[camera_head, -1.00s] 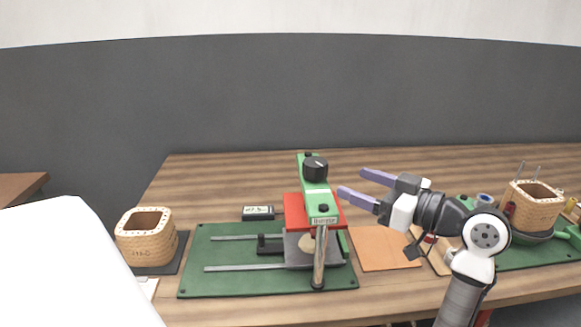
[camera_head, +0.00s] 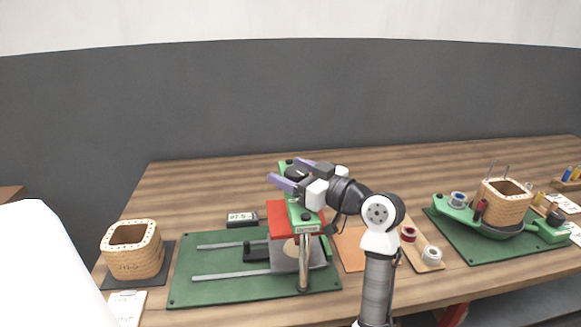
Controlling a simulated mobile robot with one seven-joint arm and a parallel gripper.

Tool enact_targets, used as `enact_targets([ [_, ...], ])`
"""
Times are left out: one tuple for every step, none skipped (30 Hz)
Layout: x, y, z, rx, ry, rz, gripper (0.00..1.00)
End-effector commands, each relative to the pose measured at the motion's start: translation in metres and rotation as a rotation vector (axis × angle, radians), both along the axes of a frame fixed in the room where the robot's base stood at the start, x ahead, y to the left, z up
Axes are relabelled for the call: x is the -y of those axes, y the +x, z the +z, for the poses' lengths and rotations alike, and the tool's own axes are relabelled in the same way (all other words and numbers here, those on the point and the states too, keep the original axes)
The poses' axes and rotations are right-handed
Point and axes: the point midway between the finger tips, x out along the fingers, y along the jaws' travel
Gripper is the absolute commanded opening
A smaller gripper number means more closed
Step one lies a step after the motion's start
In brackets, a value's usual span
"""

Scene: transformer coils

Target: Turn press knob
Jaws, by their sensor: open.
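The press (camera_head: 283,219) stands on a green base plate (camera_head: 190,291), with a green arm on top, a red block and a metal post in front.
A wooden coil block (camera_head: 133,262) stands on a dark pad at the left. A small display (camera_head: 242,218) lies behind the plate. An orange sheet (camera_head: 349,246), a board with spools (camera_head: 426,263) and a second green plate (camera_head: 483,254) with a coil are to the right.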

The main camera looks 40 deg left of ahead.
Motion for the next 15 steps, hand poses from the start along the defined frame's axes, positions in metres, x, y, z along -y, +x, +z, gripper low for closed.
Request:
enact_targets([
  [-0.0034,-0.0005,0.0007,0.000,0.000,0.001,0.68],
  [-0.0045,-0.0006,0.0005,0.000,0.000,0.001,0.68],
  [-0.0056,-0.0006,0.0004,0.000,0.000,0.001,0.68],
  [-0.0061,-0.0006,0.0002,0.000,0.000,0.001,0.68],
  [-0.0063,-0.0006,0.0001,0.000,0.000,0.001,0.68],
  [-0.0064,-0.0006,0.0000,0.000,0.000,0.001,0.68],
  [-0.0064,-0.0006,-0.0001,0.001,0.000,0.001,0.68],
  [-0.0063,-0.0006,-0.0001,0.001,0.000,0.001,0.68],
  [-0.0063,-0.0005,-0.0001,0.001,0.000,0.001,0.68],
  [-0.0062,-0.0005,-0.0001,0.001,0.000,0.001,0.68],
  [-0.0062,-0.0005,-0.0001,0.001,0.000,0.001,0.68],
  [-0.0061,-0.0005,0.0000,0.000,0.000,0.001,0.63],
  [-0.0061,-0.0005,0.0000,0.000,0.000,0.001,0.59],
  [-0.0060,-0.0005,0.0000,0.000,0.000,0.001,0.55],
  [-0.0060,-0.0005,0.0000,0.001,0.000,0.001,0.50],
])
